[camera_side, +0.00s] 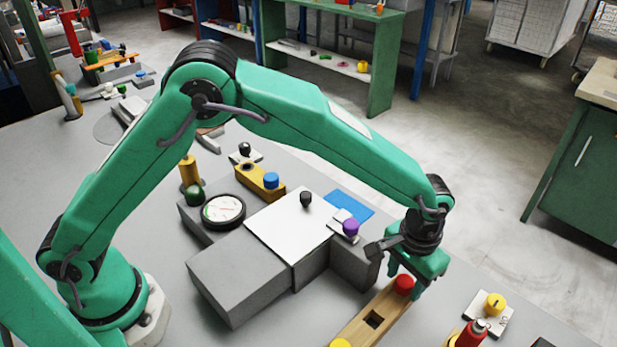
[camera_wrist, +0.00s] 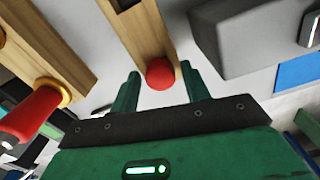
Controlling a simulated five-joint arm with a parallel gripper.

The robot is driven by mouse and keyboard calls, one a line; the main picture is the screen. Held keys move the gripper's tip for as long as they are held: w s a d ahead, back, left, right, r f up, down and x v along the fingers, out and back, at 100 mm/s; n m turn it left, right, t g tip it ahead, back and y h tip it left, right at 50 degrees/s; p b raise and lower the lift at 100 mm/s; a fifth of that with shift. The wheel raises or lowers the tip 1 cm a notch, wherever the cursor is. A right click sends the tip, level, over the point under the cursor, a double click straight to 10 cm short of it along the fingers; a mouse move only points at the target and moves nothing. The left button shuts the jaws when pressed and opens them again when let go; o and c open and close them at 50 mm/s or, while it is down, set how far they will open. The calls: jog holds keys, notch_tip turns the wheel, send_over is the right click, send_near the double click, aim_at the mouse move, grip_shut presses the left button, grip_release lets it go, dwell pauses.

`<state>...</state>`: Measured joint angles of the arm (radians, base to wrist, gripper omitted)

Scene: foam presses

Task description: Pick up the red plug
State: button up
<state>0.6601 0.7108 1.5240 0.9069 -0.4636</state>
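The red plug (camera_side: 404,284) sits at the far end of a wooden bar (camera_side: 362,327). In the wrist view the red plug (camera_wrist: 159,74) shows as a round red top at the end of the wooden bar (camera_wrist: 141,38). My gripper (camera_side: 404,279) is over that end of the bar. In the wrist view my gripper (camera_wrist: 160,88) is open, with one green finger on each side of the plug and a visible gap on both sides. How deep the plug sits in the bar is hidden.
A grey block (camera_side: 245,274) and a white plate (camera_side: 290,228) stand left of the bar. A purple knob (camera_side: 350,227) is close behind my gripper. A yellow knob (camera_side: 494,303) and a red-handled tool (camera_side: 471,334) are at the right. A square hole (camera_side: 375,319) is in the bar.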

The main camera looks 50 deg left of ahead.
aim_at(405, 281)
jog(key=c, duration=0.7)
jog(key=shift+r, duration=0.1)
jog(key=shift+r, duration=0.35)
notch_tip(405, 281, up, 3)
jog(key=shift+r, duration=0.1)
jog(key=s+d+r, duration=0.1)
jog(key=s+r, duration=0.1)
jog(key=s, duration=0.1)
jog(key=s+d+r, duration=0.1)
jog(key=s+r, duration=0.1)
jog(key=s, duration=0.2)
jog(key=s+d+r, duration=0.2)
jog(key=s+r, duration=0.1)
jog(key=s, duration=0.1)
jog(key=shift+d, duration=0.1)
jog(key=shift+w, duration=0.1)
